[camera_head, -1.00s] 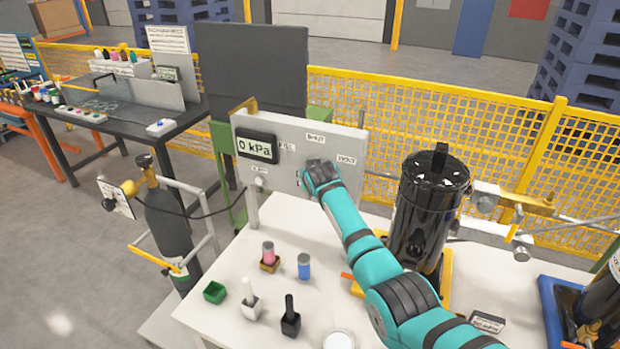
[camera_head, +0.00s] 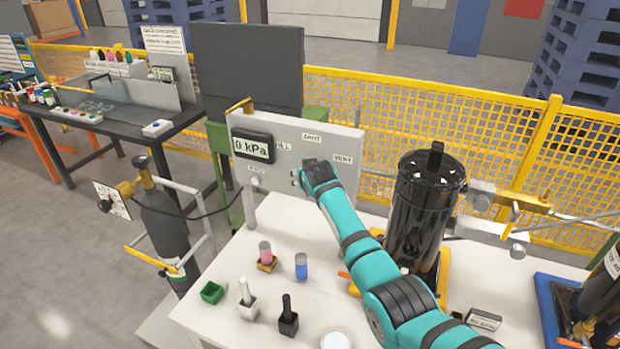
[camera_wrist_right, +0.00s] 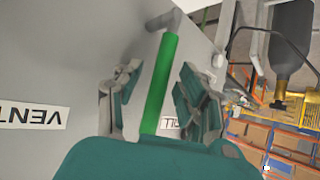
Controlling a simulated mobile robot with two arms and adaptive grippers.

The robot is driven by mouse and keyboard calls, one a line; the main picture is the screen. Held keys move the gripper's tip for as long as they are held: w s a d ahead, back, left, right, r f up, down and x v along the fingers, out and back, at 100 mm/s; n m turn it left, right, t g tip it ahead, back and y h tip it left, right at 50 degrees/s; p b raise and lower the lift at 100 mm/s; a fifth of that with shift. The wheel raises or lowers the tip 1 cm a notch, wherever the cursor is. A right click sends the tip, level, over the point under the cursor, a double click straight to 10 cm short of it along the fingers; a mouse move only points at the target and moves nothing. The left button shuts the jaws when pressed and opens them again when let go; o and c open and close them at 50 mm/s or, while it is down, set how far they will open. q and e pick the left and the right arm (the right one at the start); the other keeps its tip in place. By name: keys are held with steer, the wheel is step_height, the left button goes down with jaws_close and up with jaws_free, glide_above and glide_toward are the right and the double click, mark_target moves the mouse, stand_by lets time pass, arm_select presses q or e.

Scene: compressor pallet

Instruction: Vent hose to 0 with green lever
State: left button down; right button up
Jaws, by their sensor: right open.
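The grey panel (camera_head: 350,133) stands at the back of the white table, with labels FILL, SHUT and VENT. Its display (camera_head: 253,146) reads 0 kPa. My right gripper (camera_head: 308,178) is at the panel's front, below the SHUT label, and hides the lever in the head view. In the right wrist view, the green lever (camera_wrist_right: 160,85) lies between the two spread fingers of my right gripper (camera_wrist_right: 158,95), with a gap visible on the finger sides. The VENT label (camera_wrist_right: 33,115) shows at left there. My left gripper is out of view.
A black cylinder vessel (camera_head: 423,215) stands right of my right arm. Small bottles, a green box (camera_head: 212,292) and a black-capped bottle (camera_head: 288,318) are on the table's front left. A dark gas cylinder (camera_head: 168,225) with a hose stands at left. Yellow fencing runs behind.

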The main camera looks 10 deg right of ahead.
steer(key=v, duration=1.1)
steer(key=shift+s, duration=0.3)
